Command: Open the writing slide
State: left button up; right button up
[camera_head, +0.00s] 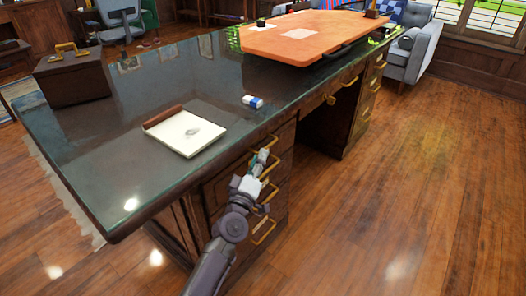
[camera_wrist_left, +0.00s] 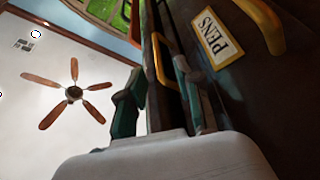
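The dark wooden desk (camera_head: 110,120) has a column of brass-handled fronts on its near side. In the left wrist view, a narrow dark front with a brass handle (camera_wrist_left: 158,62) lies beside a drawer labelled PENS (camera_wrist_left: 217,38); this narrow front looks like the writing slide, shut. My left gripper (camera_head: 262,158) is at the upper handles, just below the desk top's edge. In the wrist view its two green-grey fingers (camera_wrist_left: 157,80) stand apart, with the narrow front's handle showing between and beyond them. Contact cannot be told. My right gripper is not in view.
More brass-handled drawers (camera_head: 367,92) are at the far end. The wooden floor (camera_head: 420,180) at right is clear.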

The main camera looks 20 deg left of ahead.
pick_arm(q)
jog(key=shift+x, duration=1.9)
grip_shut()
